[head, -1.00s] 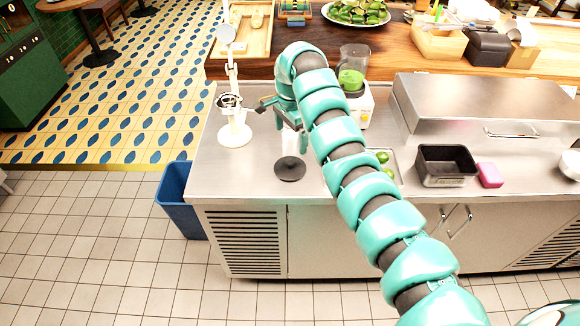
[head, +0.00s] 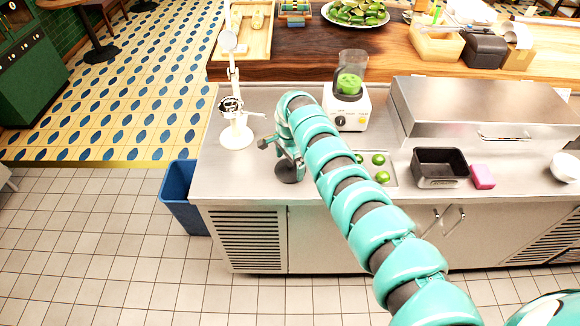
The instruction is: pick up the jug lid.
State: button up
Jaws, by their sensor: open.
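The jug lid, a dark round disc (head: 288,175), lies on the steel counter near its front edge. My gripper (head: 287,157) is low over it, pointing down, and covers its upper part. My gripper is open. I cannot tell whether its fingers touch the lid or are just above it. The blender (head: 347,116), with a white base and a dark clear jug holding something green, stands behind and to the right of my arm.
A white citrus press (head: 235,135) stands on the left of the counter. Limes (head: 378,159) lie in a shallow tray right of my arm. A black bin (head: 441,180), a pink sponge (head: 482,177) and a steel box (head: 487,120) are further right. A blue bin (head: 181,197) stands on the floor.

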jog(key=shift+f, duration=0.95)
jog(key=c, duration=0.6)
jog(key=shift+c, duration=0.2)
jog(key=shift+r, duration=0.15)
